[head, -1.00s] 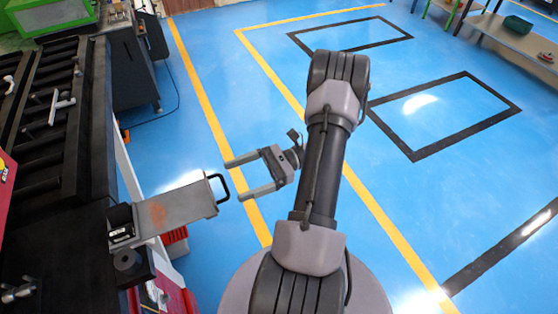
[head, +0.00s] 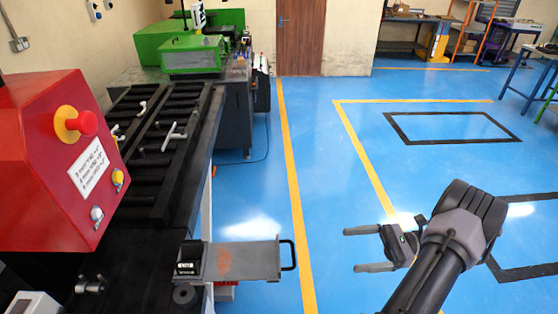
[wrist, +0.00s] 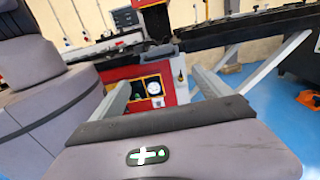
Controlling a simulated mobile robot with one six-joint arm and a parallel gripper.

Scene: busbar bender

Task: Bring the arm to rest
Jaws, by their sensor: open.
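My gripper (head: 360,249) is open and empty at the lower right of the head view, above the blue floor. Its two fingers point left toward the machine bench, apart from it. My arm reaches up from the bottom edge, bent at a joint at the right. In the wrist view the two fingers (wrist: 160,90) are spread, with nothing between them. Beyond them stands the red and black machine front, some way off.
A grey plate with a black handle (head: 245,260) juts from the black bench toward my gripper. A red control box (head: 50,160) with an emergency button stands at left. A green machine (head: 192,52) is behind. The blue floor (head: 330,170) between yellow lines is clear.

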